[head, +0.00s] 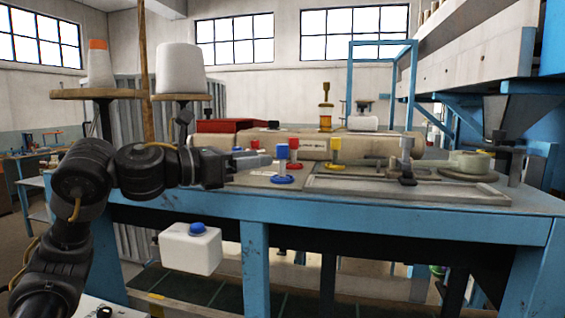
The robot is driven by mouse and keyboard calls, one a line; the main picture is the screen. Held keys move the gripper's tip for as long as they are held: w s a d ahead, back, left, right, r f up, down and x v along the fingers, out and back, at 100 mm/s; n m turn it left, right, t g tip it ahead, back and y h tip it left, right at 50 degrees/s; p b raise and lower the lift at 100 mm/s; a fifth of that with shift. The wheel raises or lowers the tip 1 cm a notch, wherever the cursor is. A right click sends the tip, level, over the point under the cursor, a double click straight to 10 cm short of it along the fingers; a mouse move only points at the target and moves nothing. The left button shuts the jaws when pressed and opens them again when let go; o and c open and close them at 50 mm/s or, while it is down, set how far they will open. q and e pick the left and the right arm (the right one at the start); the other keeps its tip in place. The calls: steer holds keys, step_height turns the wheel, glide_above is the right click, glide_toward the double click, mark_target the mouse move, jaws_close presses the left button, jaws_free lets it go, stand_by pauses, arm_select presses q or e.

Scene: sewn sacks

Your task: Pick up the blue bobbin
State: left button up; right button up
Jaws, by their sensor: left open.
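The blue bobbin (282,165) stands upright on the blue-framed work table, near its front edge. It has a blue block on top, a thin stem and a round blue base. My left gripper (262,160) comes in from the left, pointing right, with its fingertips just left of the bobbin's stem in the picture. It is open and holds nothing that I can see. The depth gap between fingertips and bobbin is hard to tell. My right gripper is not in view.
A red bobbin (294,144) stands close behind and right of the blue one; a yellow bobbin (336,145) is further right. A long beige roll (375,146) lies behind.

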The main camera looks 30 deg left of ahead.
mark_target(282, 158)
arm_select(q)
steer(key=shift+x, duration=0.8)
steer(key=shift+w+d+f, duration=0.1)
steer(key=shift+w, duration=0.25)
steer(key=shift+d, duration=0.1)
steer(key=w+p, duration=0.1)
steer(key=d+r+p, duration=0.1)
steer(key=shift+w+p, duration=0.35)
steer(key=shift+p, duration=0.05)
steer(key=x, duration=0.2)
steer(key=shift+w+d+f+p, duration=0.15)
steer(key=shift+w+p, duration=0.1)
steer(key=shift+p, duration=0.15)
steer(key=shift+w+d+f, duration=0.15)
steer(key=shift+w, duration=0.2)
steer(key=shift+s, duration=0.2)
steer(key=shift+c, duration=1.5)
jaws_close()
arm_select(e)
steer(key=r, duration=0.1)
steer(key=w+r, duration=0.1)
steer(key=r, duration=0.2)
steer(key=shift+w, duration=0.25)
